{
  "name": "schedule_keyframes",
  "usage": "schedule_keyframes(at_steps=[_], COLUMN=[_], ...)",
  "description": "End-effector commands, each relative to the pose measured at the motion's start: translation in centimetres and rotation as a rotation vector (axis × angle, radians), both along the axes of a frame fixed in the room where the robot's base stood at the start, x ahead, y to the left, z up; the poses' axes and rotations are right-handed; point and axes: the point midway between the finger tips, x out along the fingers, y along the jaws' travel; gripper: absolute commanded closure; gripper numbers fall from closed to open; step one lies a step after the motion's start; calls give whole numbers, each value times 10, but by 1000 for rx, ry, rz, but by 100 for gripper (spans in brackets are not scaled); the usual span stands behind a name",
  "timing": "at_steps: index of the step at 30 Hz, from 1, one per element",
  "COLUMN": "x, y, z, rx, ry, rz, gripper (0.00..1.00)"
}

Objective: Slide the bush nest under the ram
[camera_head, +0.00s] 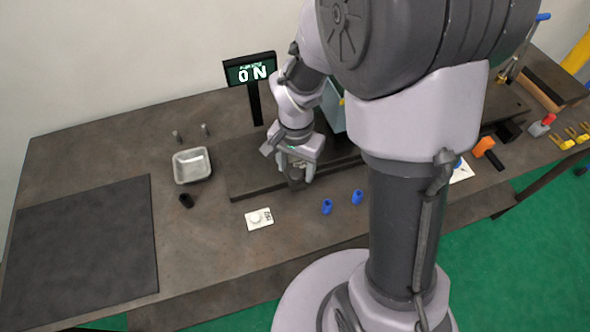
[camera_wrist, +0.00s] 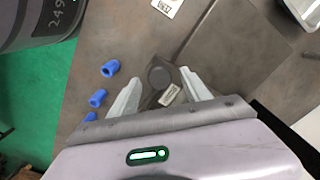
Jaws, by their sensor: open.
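My gripper (camera_head: 296,168) is above the front edge of a long dark slab, pointing down. In the wrist view my gripper (camera_wrist: 160,78) is open, with one pale finger on either side of a dark block with a round top and a small white label, seemingly the bush nest (camera_wrist: 159,76). I cannot tell whether the fingers touch it. The block also shows below the fingers in the head view (camera_head: 297,183). A pale teal machine body (camera_head: 334,112) stands behind my arm; the ram itself is hidden or cannot be made out.
Blue bushes (camera_head: 327,206) lie right of a white card (camera_head: 260,219) with a round piece. A metal tray (camera_head: 192,165), a black bush (camera_head: 186,201) and a dark mat (camera_head: 85,240) are on the left. Orange and yellow items lie right.

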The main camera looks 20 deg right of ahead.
Motion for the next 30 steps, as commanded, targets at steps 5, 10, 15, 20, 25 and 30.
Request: schedule_keyframes(at_steps=[5, 10, 15, 20, 25, 30], x=[0, 0, 0, 0, 0, 0], y=[0, 0, 0, 0, 0, 0], z=[-13, -13, -12, -12, -12, -12], rx=[0, 1, 0, 0, 0, 0], ry=[0, -1, 0, 0, 0, 0], rz=[0, 1, 1, 1, 1, 1], gripper=[44, 44, 64, 95, 100, 100])
